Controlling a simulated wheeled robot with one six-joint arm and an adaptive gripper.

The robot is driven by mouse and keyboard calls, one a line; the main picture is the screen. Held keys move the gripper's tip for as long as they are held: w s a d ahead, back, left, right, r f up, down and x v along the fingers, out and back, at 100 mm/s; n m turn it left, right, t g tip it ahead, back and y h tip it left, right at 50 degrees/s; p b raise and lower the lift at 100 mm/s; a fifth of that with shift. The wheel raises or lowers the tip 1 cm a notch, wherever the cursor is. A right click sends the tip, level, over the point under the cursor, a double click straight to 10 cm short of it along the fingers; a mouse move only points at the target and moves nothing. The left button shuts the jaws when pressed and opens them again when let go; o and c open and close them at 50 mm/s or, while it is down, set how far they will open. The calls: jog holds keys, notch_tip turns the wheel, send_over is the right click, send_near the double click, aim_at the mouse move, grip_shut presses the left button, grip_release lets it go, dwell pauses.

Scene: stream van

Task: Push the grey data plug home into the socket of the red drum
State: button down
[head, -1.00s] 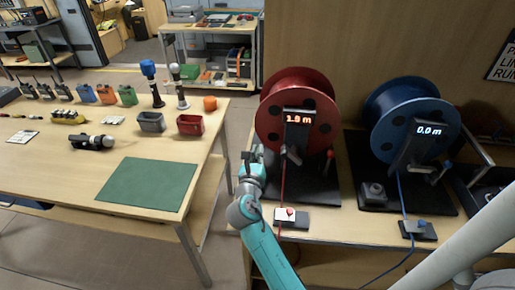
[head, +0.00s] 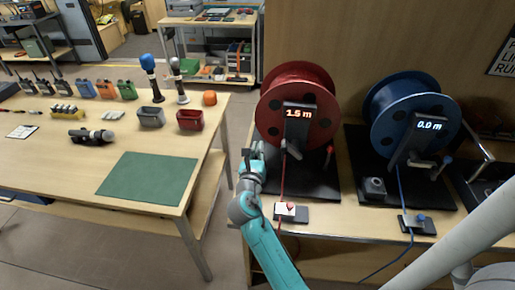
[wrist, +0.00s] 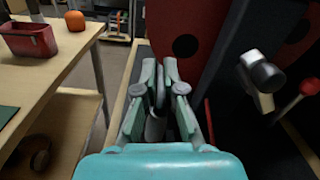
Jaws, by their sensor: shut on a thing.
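The red drum (head: 322,128) stands on its black base at the centre, with a lit display on its stand. Its red flange also shows at the right of the wrist view (wrist: 186,48). My gripper (head: 252,155) is at the drum's left side, close to the flange. In the wrist view my gripper (wrist: 160,82) is shut on a grey piece (wrist: 155,128), apparently the grey data plug, mostly hidden between the fingers. I cannot make out the socket, nor whether the plug touches it.
A blue drum (head: 385,85) stands to the right. A crank with a dark knob (wrist: 268,76) and a red-tipped lever (wrist: 309,87) are right of my gripper. The left table (head: 75,165) holds radios, microphones, bins and a green mat (head: 148,180). An open floor gap separates the tables.

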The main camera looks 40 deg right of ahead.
jog(key=shift+f, duration=1)
jog(key=c, duration=1.2)
grip_release()
jog(key=v, duration=1.2)
jog(key=shift+a, duration=0.1)
